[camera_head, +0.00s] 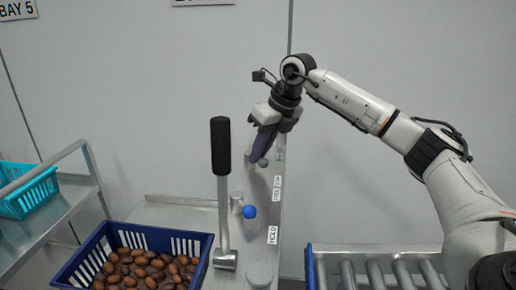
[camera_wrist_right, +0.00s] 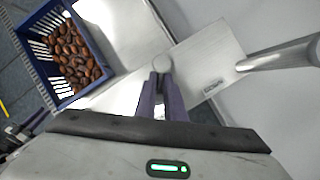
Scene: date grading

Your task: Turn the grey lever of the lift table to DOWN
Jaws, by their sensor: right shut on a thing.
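My right gripper (camera_head: 262,152) reaches in from the right with its dark purple fingers pointing down. It is shut on the grey lever, whose round grey knob (camera_head: 263,162) shows at the fingertips beside the lift table's narrow labelled panel (camera_head: 275,210). In the right wrist view the knob (camera_wrist_right: 162,63) sits between the tips of the fingers (camera_wrist_right: 161,88). Small white labels run along the panel; the nearest (camera_head: 272,235) seems to read HOLD, and the farther ones are too small to read surely. The lever's arm is mostly hidden.
A tall metal handle with a black grip (camera_head: 221,146) stands left of the panel, near a blue knob (camera_head: 249,212). A blue crate of dates (camera_head: 205,246) is at the front left. A roller conveyor (camera_head: 375,249) lies right; a teal basket (camera_head: 48,186) stands far left.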

